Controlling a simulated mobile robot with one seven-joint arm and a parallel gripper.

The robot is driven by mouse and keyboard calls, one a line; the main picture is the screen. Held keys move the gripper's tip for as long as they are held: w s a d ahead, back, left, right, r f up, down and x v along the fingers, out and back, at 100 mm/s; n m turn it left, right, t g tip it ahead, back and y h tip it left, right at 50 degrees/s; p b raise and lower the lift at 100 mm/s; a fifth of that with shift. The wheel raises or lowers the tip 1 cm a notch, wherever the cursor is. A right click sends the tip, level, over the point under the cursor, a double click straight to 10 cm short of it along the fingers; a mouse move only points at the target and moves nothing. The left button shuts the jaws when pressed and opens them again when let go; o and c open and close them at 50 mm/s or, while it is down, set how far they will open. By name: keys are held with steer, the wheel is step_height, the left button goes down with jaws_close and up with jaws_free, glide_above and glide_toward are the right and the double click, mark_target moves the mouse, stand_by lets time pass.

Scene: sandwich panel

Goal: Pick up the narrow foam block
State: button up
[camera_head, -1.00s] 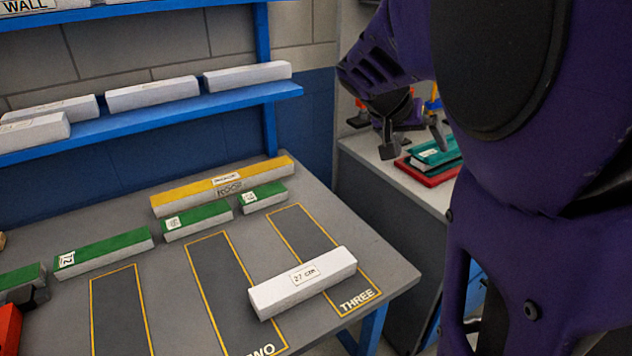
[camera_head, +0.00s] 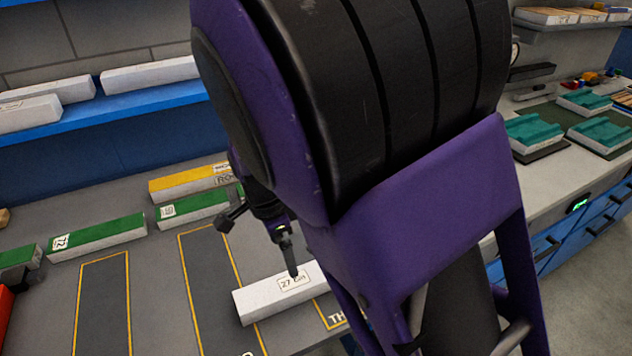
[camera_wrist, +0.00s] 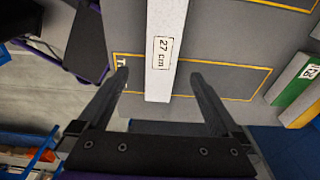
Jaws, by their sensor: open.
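The foam block is a long white bar marked "27 cm" (camera_head: 262,299), lying on the grey table across the outlined slots. My arm hides its right end in the head view. In the wrist view the block (camera_wrist: 166,25) runs upward from between my fingers, with its near end and label in sight. My gripper (camera_wrist: 160,76) is open and empty, with one finger on either side of the block in that picture. In the head view my gripper (camera_head: 259,248) hangs by the block, one fingertip overlapping its label. I cannot tell whether the fingers are above it or level with it.
Green-topped blocks (camera_head: 98,240) and a yellow-topped block (camera_head: 188,184) lie behind on the table. A blue shelf (camera_head: 120,112) with white blocks runs above. A side counter with teal-topped pieces (camera_head: 601,133) stands at the right. The outlined slots at front left are clear.

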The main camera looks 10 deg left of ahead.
mark_target(294, 280)
steer(key=f, duration=0.5)
steer(key=d+f+b, duration=0.1)
steer(key=f, duration=0.1)
steer(key=shift+w+f, duration=0.3)
steer(key=shift+f, duration=0.1)
steer(key=f, duration=0.3)
steer(key=f+b, duration=0.1)
steer(key=f, duration=0.1)
steer(key=shift+w+d, duration=0.15)
steer(key=shift+w, duration=0.25)
steer(key=c, duration=1.2)
